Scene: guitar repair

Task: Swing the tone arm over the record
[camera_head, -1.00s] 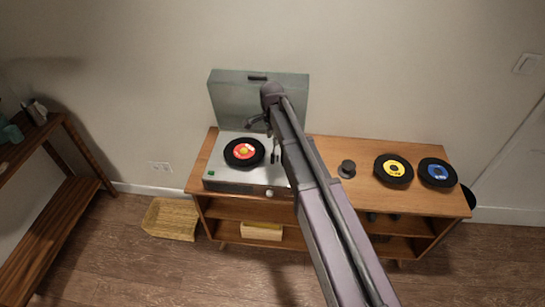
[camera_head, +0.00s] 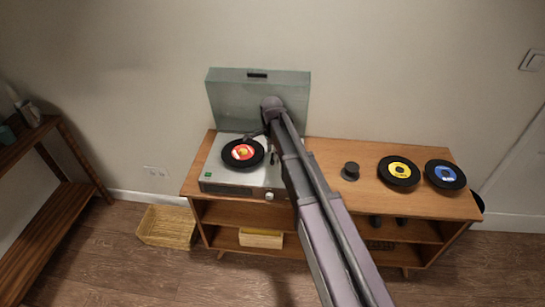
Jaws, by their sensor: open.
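The record player (camera_head: 218,178) stands on the left part of the wooden sideboard with its grey lid (camera_head: 230,98) raised. A black record (camera_head: 231,161) with a red and yellow label lies on its platter. The tone arm (camera_head: 273,157) shows only in part, at the record's right side, close to my arm. My gripper (camera_head: 254,135) is small and dark, at the back right edge of the record in the picture. It is open, and I see nothing in it. My own arm hides the player's right side, and I cannot tell whether the gripper touches the tone arm.
The sideboard (camera_head: 330,190) also bears a dark round knob-like piece (camera_head: 350,172), a yellow-label record (camera_head: 399,170) and a blue-label record (camera_head: 445,174). A wicker basket (camera_head: 166,226) is on the floor. A wooden shelf (camera_head: 45,220) stands at the left.

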